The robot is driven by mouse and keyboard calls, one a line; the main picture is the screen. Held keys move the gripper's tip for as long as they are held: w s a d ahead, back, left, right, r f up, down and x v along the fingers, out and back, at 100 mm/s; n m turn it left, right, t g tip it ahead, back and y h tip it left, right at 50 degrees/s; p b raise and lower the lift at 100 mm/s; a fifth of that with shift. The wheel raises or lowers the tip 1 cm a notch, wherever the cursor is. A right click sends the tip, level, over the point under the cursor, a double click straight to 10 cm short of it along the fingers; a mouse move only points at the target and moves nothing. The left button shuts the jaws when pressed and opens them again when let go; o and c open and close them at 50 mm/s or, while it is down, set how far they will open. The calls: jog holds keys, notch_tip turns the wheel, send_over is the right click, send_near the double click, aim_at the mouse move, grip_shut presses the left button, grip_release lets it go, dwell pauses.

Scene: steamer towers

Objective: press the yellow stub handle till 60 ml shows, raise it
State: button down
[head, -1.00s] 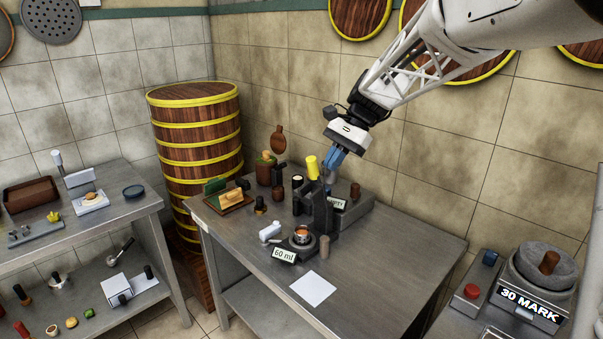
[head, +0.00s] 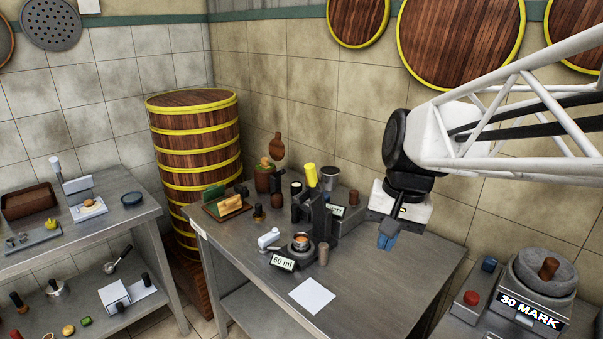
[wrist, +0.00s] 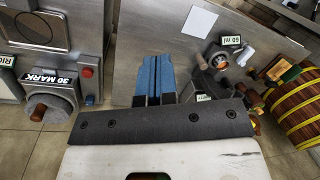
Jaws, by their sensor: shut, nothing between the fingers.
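The yellow stub handle (head: 311,172) stands up at the top of the dark press machine (head: 301,205) on the middle steel table. A small cup with brown contents (head: 300,240) sits at the machine's front. A sign reading 60 ml (head: 283,262) stands in front of the cup; it also shows in the wrist view (wrist: 231,41). My gripper (head: 386,241) is to the right of the machine, above the table's right part, apart from the handle. Its blue fingers (wrist: 153,78) are shut and empty. The handle is not clear in the wrist view.
A white sheet (head: 312,295) lies at the table's front. A grey metal cup (head: 329,177) stands behind the machine. A wooden steamer tower (head: 196,145) rises at the back left. A grinder marked 30 MARK (head: 530,311) is at the right. The table's right part is clear.

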jog(key=s+d+f+n+h, duration=0.2)
jog(key=s+d+f, duration=0.1)
jog(key=s, duration=0.3)
jog(key=n+t+h, duration=0.7)
jog(key=t+h, duration=0.4)
jog(key=h, duration=0.6)
send_near(307, 175)
jog(key=f+v, duration=0.1)
jog(key=v, duration=0.5)
jog(key=shift+s+a, duration=0.1)
jog(key=shift+s, duration=0.05)
jog(key=shift+r+x, duration=0.15)
jog(key=shift+x, duration=3.4)
jog(key=shift+r+x, duration=0.2)
jog(key=shift+x, duration=3.35)
